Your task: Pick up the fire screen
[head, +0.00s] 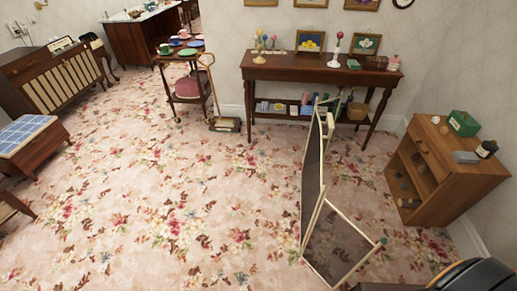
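The fire screen (337,245) stands on the flowered carpet right of centre in the head view. It is a folding screen with thin cream frames and dark, see-through mesh panels. One tall panel is seen nearly edge-on, and another angles toward the lower right. Its top overlaps the front of the long console table in the picture. Neither of my grippers is in view.
The console table (320,74) stands at the back wall. A small wooden cabinet (447,165) is right of the screen. A tea trolley (186,91) and a carpet sweeper (225,124) stand further back. The carpet (180,215) left of the screen is clear.

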